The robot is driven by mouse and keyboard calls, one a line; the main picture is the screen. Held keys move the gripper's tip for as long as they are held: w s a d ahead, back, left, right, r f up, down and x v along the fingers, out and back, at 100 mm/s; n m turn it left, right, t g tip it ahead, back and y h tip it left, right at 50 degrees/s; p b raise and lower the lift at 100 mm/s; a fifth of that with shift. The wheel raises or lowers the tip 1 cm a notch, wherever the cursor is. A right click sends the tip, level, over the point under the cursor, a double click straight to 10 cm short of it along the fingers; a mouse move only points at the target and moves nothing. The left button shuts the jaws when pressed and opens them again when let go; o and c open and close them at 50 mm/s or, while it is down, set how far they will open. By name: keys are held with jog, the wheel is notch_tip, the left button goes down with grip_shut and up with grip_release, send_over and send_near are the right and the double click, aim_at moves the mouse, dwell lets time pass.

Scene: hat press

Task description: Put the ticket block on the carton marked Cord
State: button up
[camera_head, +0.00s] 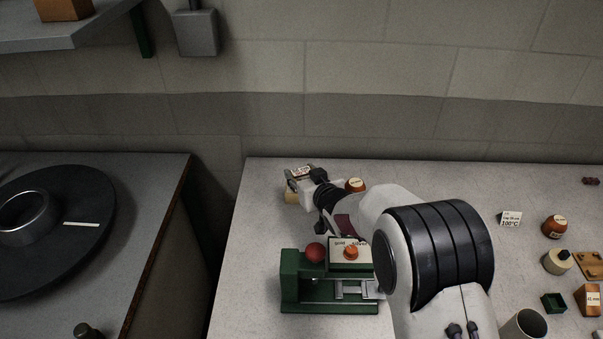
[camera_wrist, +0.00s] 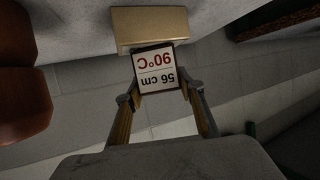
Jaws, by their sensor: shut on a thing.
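My gripper (camera_wrist: 160,95) is shut on the ticket block (camera_wrist: 156,70), a small block with a white face that reads "56 cm" and "90°C", upside down in the wrist view. In the head view the ticket block (camera_head: 303,171) is small and partly covered by my gripper (camera_head: 300,180), at the back left of the bench. A tan carton (camera_wrist: 150,26) lies just beyond the block in the wrist view. It also shows in the head view (camera_head: 291,197), just below my gripper. No "Cord" mark is readable on it. I cannot tell whether block and carton touch.
A green press (camera_head: 290,290) with a red ball (camera_head: 315,252) stands in front. A brown jar (camera_head: 355,185) is beside my wrist. Another ticket (camera_head: 511,219), jars and a metal cup (camera_head: 524,325) stand at the right. A gap separates the left bench (camera_head: 150,230).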

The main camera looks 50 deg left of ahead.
jog(key=shift+f, duration=0.15)
jog(key=o, duration=1.1)
jog(key=shift+r, duration=0.2)
jog(key=v, duration=1.2)
jog(key=shift+w, duration=0.1)
dwell(0.3)
